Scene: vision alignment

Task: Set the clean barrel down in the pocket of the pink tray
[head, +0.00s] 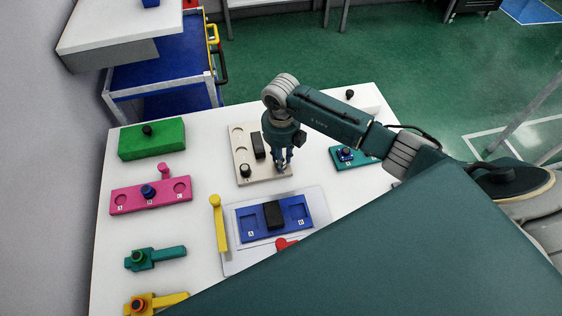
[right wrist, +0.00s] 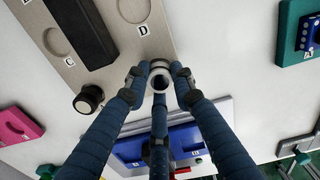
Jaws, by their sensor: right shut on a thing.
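My right gripper (head: 283,162) is over the front right end of the beige tray (head: 243,182). In the right wrist view its fingers (right wrist: 160,85) are shut around a small pale ring-shaped barrel (right wrist: 158,82), by the pocket marked D. I cannot tell whether the barrel touches the tray. In the head view the fingers hide most of it. The pink tray (head: 135,205) lies at the left of the table. Its left and right round pockets look empty, and a blue round piece (head: 148,191) sits in the middle. My left gripper is not in view.
A green block (head: 152,140) with a black knob stands behind the pink tray. The blue tray (head: 294,212) with a black block lies in front of the beige tray. A yellow handle (head: 217,220) stands between pink and blue trays. Teal and yellow clamp-like pieces lie front left.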

